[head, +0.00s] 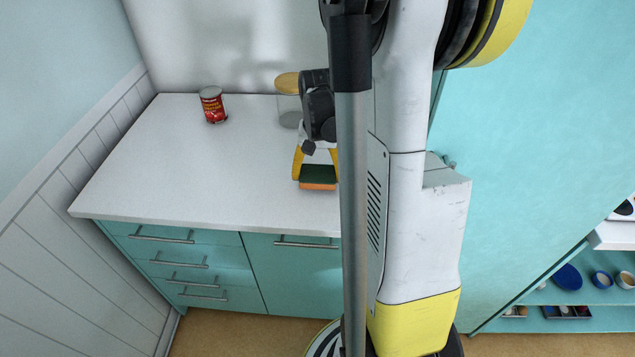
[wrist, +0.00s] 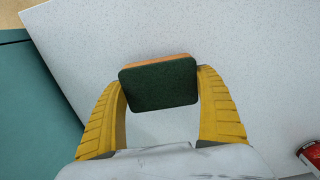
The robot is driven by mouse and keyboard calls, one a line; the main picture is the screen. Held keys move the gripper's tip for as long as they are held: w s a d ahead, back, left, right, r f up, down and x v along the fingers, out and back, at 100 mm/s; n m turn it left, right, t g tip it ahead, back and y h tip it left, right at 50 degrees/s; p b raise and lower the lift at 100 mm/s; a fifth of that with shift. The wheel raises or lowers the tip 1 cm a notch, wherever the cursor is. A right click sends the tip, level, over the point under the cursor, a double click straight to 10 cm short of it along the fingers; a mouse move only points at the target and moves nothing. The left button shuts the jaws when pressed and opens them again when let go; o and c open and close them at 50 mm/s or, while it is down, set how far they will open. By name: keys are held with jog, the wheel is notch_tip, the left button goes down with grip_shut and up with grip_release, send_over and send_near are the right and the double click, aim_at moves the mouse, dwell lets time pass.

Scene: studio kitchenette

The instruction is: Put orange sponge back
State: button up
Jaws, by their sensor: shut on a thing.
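The orange sponge (head: 318,184) has a dark green scouring side and is between the yellow fingers of my gripper (head: 315,167), over the white counter. In the wrist view the sponge (wrist: 160,84) shows its green face, with a thin orange strip along the far edge. My gripper (wrist: 161,98) is shut on it, one finger against each short side. I cannot tell whether the sponge touches the counter or hangs just above it. Part of my gripper is hidden behind my own column in the head view.
A red can (head: 213,105) stands at the back left of the white counter (head: 165,170). A glass jar with a wooden lid (head: 288,98) stands at the back, close to my gripper. The left counter is clear. Open shelves (head: 560,292) with dishes are at the lower right.

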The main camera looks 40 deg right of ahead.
jog(key=shift+f, duration=1.05)
jog(key=shift+f+b, duration=0.1)
jog(key=shift+b, duration=0.2)
jog(key=shift+f, duration=0.2)
jog(key=o, duration=1)
jog(key=shift+r, duration=0.1)
jog(key=shift+o, duration=0.2)
